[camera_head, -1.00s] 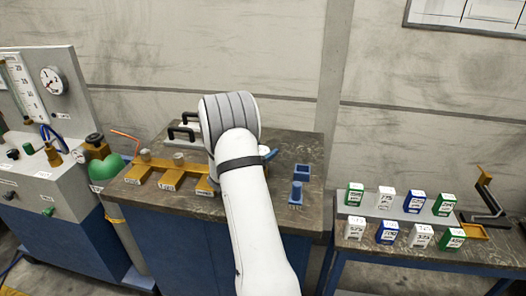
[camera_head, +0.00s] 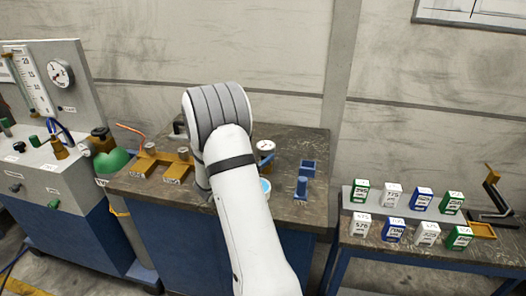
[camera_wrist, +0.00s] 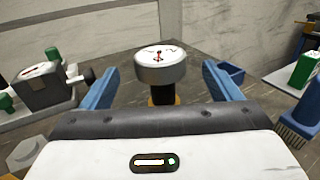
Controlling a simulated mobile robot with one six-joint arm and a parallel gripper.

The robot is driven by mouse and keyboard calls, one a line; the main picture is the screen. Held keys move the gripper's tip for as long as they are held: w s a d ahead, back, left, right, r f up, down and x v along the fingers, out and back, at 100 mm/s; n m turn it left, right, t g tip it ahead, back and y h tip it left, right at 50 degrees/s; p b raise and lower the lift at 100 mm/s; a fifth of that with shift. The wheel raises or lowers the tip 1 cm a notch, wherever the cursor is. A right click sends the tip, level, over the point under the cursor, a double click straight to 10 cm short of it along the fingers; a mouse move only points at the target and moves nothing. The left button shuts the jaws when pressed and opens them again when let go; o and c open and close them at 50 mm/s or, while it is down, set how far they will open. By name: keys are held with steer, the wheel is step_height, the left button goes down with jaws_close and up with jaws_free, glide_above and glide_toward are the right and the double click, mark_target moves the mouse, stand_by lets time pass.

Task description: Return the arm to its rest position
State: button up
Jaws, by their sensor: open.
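My white arm (camera_head: 235,170) reaches over the dark bench top in the head view and hides most of my gripper. In the wrist view my gripper (camera_wrist: 162,78) has its two blue fingers wide apart, with nothing held. A round white-faced gauge (camera_wrist: 160,64) stands upright on a dark stem beyond the fingers, apart from both as far as I can tell. The same gauge (camera_head: 266,146) shows just right of my arm in the head view.
A yellow holder (camera_head: 155,170) lies left of my arm. A blue block (camera_head: 301,187) and a small blue bin (camera_head: 308,167) stand right of it. Several labelled boxes (camera_head: 393,195) stand on the right table. A gauge panel (camera_head: 62,75) stands at left.

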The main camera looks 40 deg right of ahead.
steer(key=shift+s+a, duration=0.1)
steer(key=shift+a, duration=0.35)
stand_by(0.3)
steer(key=s+a+r+m+g+y, duration=0.35)
steer(key=s+m, duration=0.25)
steer(key=s, duration=0.2)
steer(key=s+a+r+m+g+y, duration=0.25)
steer(key=s+a+m, duration=0.25)
steer(key=s, duration=0.3)
steer(key=s+a+m+t+y, duration=0.2)
steer(key=s+a+m+y, duration=0.3)
steer(key=a, duration=0.5)
steer(key=s+a+m+t+y, duration=0.2)
steer(key=s+a+m+y, duration=0.2)
steer(key=a, duration=0.7)
steer(key=shift+s+r+m+y, duration=0.2)
steer(key=shift+s+m+y, duration=0.2)
steer(key=shift+s+y, duration=0.6)
steer(key=shift+w, duration=0.25)
steer(key=shift+c, duration=0.2)
